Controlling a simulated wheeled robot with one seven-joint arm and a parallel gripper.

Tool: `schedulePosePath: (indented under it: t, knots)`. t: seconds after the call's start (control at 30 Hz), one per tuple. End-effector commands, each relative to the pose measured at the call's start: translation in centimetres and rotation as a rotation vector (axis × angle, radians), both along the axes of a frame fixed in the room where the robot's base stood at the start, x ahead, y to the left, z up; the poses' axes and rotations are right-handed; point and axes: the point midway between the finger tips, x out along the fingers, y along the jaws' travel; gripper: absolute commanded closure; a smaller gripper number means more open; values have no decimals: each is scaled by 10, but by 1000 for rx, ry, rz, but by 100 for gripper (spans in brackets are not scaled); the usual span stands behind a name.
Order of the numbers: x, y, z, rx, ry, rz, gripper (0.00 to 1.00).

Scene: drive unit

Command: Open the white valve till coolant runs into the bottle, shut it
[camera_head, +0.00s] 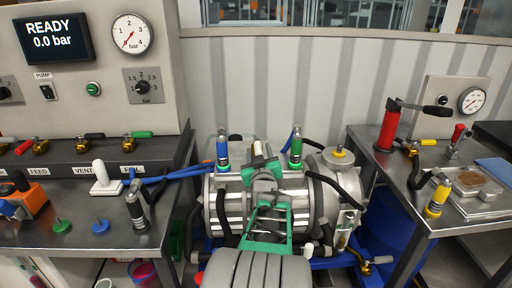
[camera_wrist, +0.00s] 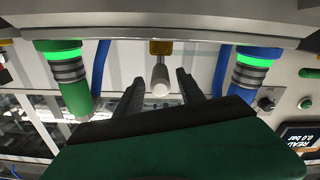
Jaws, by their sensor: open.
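A valve with a brass body and a white rounded handle (camera_head: 259,149) sits on top of the metal drive unit (camera_head: 325,200), between the blue and green couplings. In the wrist view the white handle (camera_wrist: 160,82) shows end-on, between the lines of my two dark fingers. My gripper (camera_head: 266,188) is over the unit in front of this valve; in the wrist view my gripper (camera_wrist: 164,90) is open and empty. I cannot tell whether the fingers reach around the handle. Another brass valve with a pale handle (camera_head: 380,260) is low at the right. I cannot make out a bottle for certain.
A blue coupling (camera_head: 222,150) and a green coupling (camera_head: 296,150) with lit rings flank the handle. Hoses run beside the unit. Benches stand left (camera_head: 95,240) and right (camera_head: 470,229). The display (camera_head: 54,38) reads READY, 0.0 bar. A blue drum (camera_head: 385,235) stands lower right.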

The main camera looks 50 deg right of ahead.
Motion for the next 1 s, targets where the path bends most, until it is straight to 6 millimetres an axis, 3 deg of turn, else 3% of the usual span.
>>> schedulePosePath:
  t: [0.23, 0.57, 1.0]
  knots:
    - [30, -32, 0, 2, 2, 1, 54]
    - [36, -39, 0, 2, 0, 2, 54]
    - [36, -38, 0, 2, 0, 3, 89]
